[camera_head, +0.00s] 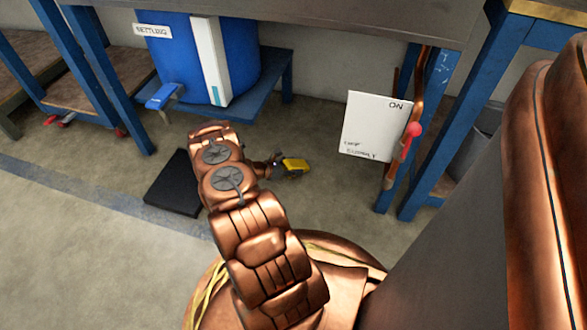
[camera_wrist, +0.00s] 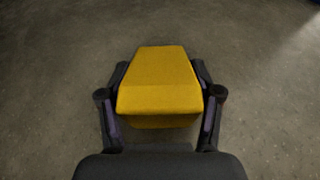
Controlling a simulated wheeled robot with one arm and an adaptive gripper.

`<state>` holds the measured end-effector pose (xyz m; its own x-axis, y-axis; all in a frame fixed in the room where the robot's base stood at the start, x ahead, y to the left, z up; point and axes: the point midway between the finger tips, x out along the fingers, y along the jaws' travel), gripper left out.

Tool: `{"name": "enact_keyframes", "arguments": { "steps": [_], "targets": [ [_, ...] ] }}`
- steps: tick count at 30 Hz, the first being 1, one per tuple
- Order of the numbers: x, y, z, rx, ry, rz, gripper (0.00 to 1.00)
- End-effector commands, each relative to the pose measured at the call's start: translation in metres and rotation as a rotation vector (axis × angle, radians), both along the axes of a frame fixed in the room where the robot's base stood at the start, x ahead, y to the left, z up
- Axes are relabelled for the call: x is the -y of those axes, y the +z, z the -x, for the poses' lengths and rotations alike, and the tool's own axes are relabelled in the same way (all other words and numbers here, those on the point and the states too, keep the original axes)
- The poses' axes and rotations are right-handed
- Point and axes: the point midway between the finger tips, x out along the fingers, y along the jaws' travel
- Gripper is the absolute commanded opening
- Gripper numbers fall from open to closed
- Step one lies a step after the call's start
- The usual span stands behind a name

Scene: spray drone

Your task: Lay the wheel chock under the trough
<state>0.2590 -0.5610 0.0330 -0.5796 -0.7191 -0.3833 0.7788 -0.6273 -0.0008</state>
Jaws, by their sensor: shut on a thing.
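The wheel chock (camera_wrist: 158,82) is a yellow wedge-shaped block. In the wrist view it sits between the two dark fingers of my gripper (camera_wrist: 160,98), which are shut on its sides. Bare floor shows around it; I cannot tell whether it touches the floor. In the head view the chock (camera_head: 295,165) and my gripper (camera_head: 283,166) are right of my arm, in front of the blue stand. The trough (camera_head: 300,10) appears to be the grey metal body across the top of the head view, on blue legs. The chock is in front of it.
A blue settling tank (camera_head: 178,55) with a tap (camera_head: 164,97) stands on a low blue stand (camera_head: 270,88). A black flat tray (camera_head: 176,185) lies left of my arm. A white supply sign (camera_head: 372,127) and a red-handled copper pipe (camera_head: 398,155) are at right. Floor between is clear.

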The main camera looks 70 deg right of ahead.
Motion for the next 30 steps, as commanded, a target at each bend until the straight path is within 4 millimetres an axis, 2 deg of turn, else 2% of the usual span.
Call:
{"name": "enact_keyframes", "arguments": {
  "steps": [7,8,16,30],
  "targets": [
    [0.0001,-0.0005,-0.0003,0.000,0.000,0.001,0.15],
    [0.0003,-0.0009,-0.0004,0.000,0.000,0.001,0.66],
    [0.0000,-0.0012,-0.0001,0.000,0.000,0.000,0.94],
    [-0.0003,0.0008,0.0002,0.000,0.000,0.000,0.96]
  ]
}}
